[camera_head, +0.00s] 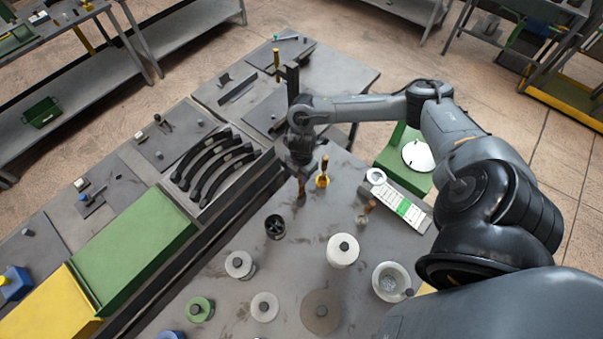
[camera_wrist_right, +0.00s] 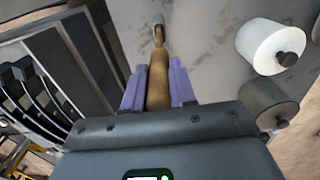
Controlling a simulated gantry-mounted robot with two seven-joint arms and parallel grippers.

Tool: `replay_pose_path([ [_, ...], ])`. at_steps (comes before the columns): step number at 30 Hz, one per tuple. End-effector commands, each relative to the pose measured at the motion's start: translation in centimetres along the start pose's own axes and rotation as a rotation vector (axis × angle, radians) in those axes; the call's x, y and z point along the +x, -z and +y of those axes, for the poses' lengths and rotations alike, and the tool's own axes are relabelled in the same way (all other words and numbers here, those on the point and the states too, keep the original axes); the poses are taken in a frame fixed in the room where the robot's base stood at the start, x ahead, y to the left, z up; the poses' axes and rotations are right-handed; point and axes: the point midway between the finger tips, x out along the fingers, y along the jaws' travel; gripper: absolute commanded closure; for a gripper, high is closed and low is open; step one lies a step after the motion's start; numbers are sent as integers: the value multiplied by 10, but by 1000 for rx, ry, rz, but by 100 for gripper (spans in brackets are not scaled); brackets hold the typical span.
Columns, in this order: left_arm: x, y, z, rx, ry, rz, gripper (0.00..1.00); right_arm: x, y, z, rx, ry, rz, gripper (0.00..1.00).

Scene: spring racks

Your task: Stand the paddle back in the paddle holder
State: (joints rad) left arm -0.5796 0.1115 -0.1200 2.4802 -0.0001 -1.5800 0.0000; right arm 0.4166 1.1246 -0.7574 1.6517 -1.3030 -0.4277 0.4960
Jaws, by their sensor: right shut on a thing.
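My right gripper (camera_head: 301,172) is over the grey bench, pointing down. In the wrist view its purple fingers (camera_wrist_right: 158,88) are shut on a brown wooden-handled tool, taken to be the paddle (camera_wrist_right: 158,72). Its narrow end, with a grey tip, points away from the gripper. In the head view the brown piece (camera_head: 302,188) shows just below the fingers; whether it touches the bench cannot be told. A dark round cup with an open top (camera_head: 275,226), perhaps the paddle holder, stands below and left of the gripper. My left gripper is not in view.
Close right of the gripper stands a yellow piece with a wooden handle (camera_head: 323,176). Another wooden handle (camera_head: 367,208) stands farther right.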

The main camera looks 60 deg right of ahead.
Motion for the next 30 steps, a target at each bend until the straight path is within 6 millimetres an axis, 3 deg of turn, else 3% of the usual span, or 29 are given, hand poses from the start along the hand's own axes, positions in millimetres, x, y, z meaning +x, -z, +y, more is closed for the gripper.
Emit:
replay_pose_path([
  [30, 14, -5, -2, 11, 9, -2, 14, 21, 0, 0, 1, 1, 0, 100],
])
